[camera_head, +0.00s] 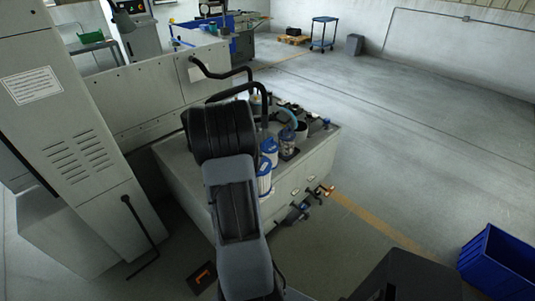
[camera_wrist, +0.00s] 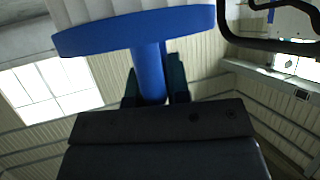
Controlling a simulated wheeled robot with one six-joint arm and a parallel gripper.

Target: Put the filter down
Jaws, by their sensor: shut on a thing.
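In the wrist view my gripper (camera_wrist: 154,82) is shut on the blue stem of a filter (camera_wrist: 135,30). The filter has a wide blue end disc and a white pleated body that runs out of the top of the picture. The roof shows behind it. In the head view my arm hides the gripper. Blue-and-white cylinders (camera_head: 265,180) show just right of the arm at the grey tank unit (camera_head: 318,163). I cannot tell whether one of them is the held filter.
Black hoses (camera_head: 225,73) arch over the tank unit and also show in the wrist view (camera_wrist: 270,42). A tall grey cabinet (camera_head: 75,130) stands left. A blue bin (camera_head: 495,262) lies right.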

